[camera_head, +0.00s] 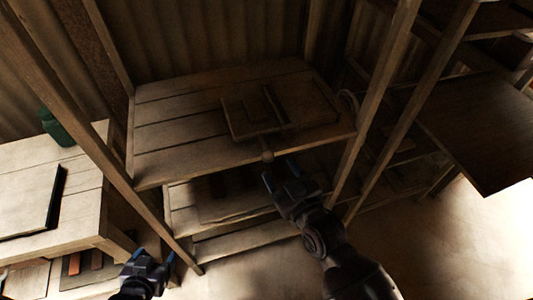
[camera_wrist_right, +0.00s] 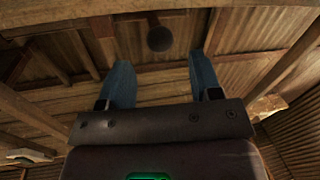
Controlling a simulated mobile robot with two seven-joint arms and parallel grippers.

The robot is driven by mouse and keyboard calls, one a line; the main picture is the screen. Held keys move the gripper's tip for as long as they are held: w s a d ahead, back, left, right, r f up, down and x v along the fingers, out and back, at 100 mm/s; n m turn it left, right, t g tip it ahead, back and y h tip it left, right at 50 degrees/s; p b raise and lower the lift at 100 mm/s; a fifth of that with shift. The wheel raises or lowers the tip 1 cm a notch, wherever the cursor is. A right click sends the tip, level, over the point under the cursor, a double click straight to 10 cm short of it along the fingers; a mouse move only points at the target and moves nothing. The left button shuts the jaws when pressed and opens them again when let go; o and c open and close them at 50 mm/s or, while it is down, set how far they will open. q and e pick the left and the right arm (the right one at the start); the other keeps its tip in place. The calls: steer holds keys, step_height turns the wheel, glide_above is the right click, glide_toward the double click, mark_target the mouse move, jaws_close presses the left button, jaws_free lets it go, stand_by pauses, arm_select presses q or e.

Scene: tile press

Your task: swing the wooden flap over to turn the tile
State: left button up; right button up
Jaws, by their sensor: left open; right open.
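The wooden flap (camera_head: 240,118) lies on a plank shelf, beside a darker flat part on its right. A handle with a round knob (camera_head: 267,156) sticks out past the shelf's front edge. In the right wrist view the round dark knob (camera_wrist_right: 160,39) shows beyond and between the fingertips. My right gripper (camera_head: 280,172) is open just in front of and below the knob; in its wrist view (camera_wrist_right: 162,70) nothing is between the fingers. My left gripper (camera_head: 152,259) is open and empty, low at the left. I cannot make out the tile in the shadow.
Wooden posts (camera_head: 375,90) frame the shelf (camera_head: 165,145) left and right, with a lower shelf (camera_head: 235,235) underneath. A table (camera_head: 85,205) with a green jar (camera_head: 55,127) stands left. A dark board (camera_head: 485,130) is at right. Floor in front is clear.

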mark_target(271, 160)
steer(key=shift+x, duration=3.1)
steer(key=shift+c, duration=0.3)
jaws_close()
